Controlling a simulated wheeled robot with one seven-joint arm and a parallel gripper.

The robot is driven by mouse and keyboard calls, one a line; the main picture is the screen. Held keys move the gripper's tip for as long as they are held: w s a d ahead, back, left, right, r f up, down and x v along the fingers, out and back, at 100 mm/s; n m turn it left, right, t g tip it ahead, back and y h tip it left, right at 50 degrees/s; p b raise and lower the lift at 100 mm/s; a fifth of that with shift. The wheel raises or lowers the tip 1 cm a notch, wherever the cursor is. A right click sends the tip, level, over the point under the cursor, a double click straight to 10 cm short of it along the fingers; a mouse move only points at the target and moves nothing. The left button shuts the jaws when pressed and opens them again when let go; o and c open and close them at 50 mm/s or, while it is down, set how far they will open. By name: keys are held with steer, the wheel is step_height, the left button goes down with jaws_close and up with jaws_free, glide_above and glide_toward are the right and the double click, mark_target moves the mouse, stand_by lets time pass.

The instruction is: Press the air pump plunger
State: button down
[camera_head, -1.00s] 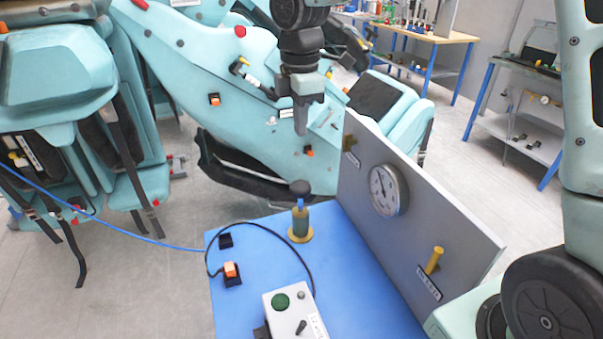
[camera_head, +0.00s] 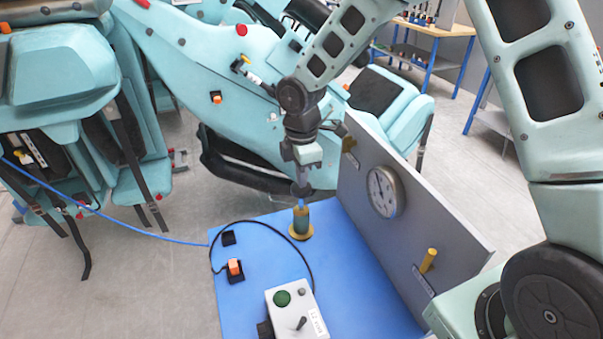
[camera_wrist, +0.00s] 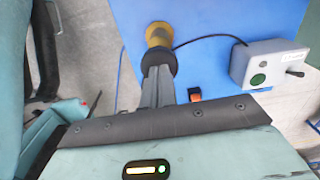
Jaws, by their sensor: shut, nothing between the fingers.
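The air pump stands upright on the blue table, with a green body (camera_head: 301,218), a yellow round base (camera_head: 300,236) and a dark plunger knob (camera_head: 301,190) on a short rod. My gripper (camera_head: 302,180) is shut and empty, pointing down directly above the knob. Its fingertips overlap the knob in the head view, so I cannot tell whether they touch. In the wrist view, the shut fingers (camera_wrist: 158,78) reach the near edge of the black knob (camera_wrist: 158,60). The yellow base (camera_wrist: 157,33) shows behind it, and the pump body is mostly hidden.
A grey panel with a round gauge (camera_head: 384,192) and a yellow peg (camera_head: 428,260) rises right of the pump. A grey control box (camera_head: 296,308) and an orange switch (camera_head: 235,267) sit on the blue table (camera_head: 265,240). Teal coaster seats (camera_head: 210,95) stand behind.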

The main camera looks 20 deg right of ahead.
mark_target(301, 191)
step_height(301, 191, down, 6)
steer(key=b, duration=0.3)
steer(key=shift+r, duration=0.1)
steer(key=shift+s, duration=0.1)
steer(key=shift+r+p, duration=0.45)
steer(key=shift+r, duration=0.15)
step_height(301, 191, up, 4)
steer(key=p, duration=0.3)
steer(key=shift+r, duration=0.1)
step_height(301, 191, up, 9)
steer(key=b, duration=0.3)
steer(key=shift+r, duration=0.1)
stand_by(0.9)
